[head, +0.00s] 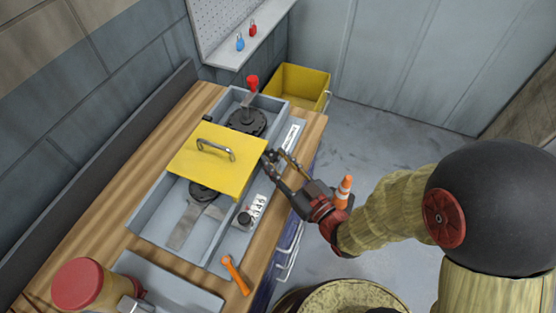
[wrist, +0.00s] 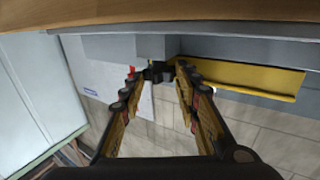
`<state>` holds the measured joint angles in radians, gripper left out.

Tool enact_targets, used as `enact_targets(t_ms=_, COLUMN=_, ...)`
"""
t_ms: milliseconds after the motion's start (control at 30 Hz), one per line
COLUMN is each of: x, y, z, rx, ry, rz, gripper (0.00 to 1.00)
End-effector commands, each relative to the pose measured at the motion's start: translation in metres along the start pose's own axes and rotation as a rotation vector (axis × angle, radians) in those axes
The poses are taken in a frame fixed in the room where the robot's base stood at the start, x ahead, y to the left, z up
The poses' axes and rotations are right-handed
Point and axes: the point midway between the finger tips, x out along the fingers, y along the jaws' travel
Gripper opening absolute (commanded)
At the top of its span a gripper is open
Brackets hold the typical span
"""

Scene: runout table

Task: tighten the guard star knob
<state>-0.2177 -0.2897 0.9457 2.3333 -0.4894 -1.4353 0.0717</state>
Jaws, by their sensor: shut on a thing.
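The yellow guard (head: 218,160) with a metal handle (head: 215,149) lies across the middle of the long grey housing (head: 150,223). My gripper (head: 272,160) is at the guard's right edge, reaching in from the right. In the wrist view, my gripper's fingertips (wrist: 156,76) are closed around the small black star knob (wrist: 158,70). The knob sits below a grey block, beside the yellow guard (wrist: 240,77). In the head view the fingers cover the knob, so its seating against the guard cannot be told.
A black disc with a red-knobbed lever (head: 252,82) is behind the guard. A black dial (head: 244,218) with a numbered plate and an orange tool (head: 235,275) are nearer.

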Motion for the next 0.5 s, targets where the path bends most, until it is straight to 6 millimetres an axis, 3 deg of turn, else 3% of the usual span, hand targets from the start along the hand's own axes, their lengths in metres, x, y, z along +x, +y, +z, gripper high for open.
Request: enact_targets(t_ms=500, x=0.0002, y=-0.0007, z=-0.0006, rx=0.0, ry=0.001, rz=0.028, gripper=0.07)
